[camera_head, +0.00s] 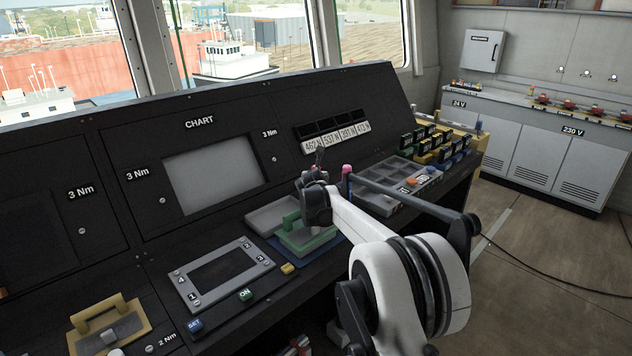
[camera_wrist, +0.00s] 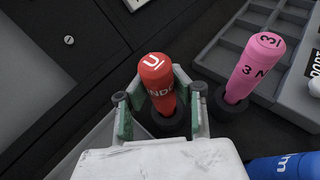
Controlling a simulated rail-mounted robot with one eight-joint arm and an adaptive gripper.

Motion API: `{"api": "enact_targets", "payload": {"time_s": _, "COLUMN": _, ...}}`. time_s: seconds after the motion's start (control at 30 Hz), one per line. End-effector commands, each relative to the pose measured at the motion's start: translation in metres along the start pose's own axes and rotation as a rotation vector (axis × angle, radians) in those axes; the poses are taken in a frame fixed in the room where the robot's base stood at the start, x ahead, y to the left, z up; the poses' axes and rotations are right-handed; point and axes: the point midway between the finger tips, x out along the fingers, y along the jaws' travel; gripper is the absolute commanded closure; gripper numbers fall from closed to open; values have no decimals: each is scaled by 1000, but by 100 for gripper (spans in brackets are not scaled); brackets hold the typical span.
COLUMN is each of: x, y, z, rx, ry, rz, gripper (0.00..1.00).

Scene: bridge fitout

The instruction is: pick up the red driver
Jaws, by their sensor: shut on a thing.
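The red driver (camera_wrist: 156,72) stands between the two fingers of my gripper (camera_wrist: 160,98) in the wrist view. It has a white mark on its rounded top and lettering on its side. My gripper is shut on it, with a finger on each side. The driver's lower end sits at a dark round holder, and its tip is hidden. I cannot tell whether it is lifted. In the head view my gripper (camera_head: 316,198) is over the console, and the driver is mostly hidden there.
A pink driver (camera_wrist: 258,62) marked 3 N stands close on the right in a dark round holder. A blue handle (camera_wrist: 284,167) lies at the lower right. A grey compartment tray (camera_wrist: 238,44) is behind the pink driver. The console's upright chart panel (camera_head: 205,165) rises behind.

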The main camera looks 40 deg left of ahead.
Motion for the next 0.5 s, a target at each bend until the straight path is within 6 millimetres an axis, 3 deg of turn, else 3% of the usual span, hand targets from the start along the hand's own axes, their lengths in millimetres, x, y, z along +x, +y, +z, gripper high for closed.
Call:
{"api": "enact_targets", "payload": {"time_s": 0.17, "x": -7, "y": 0, "z": 17, "rx": 0, "ry": 0, "rz": 0, "gripper": 100}}
{"api": "enact_targets", "payload": {"time_s": 0.5, "x": -30, "y": 0, "z": 74, "rx": 0, "ry": 0, "rz": 0, "gripper": 100}}
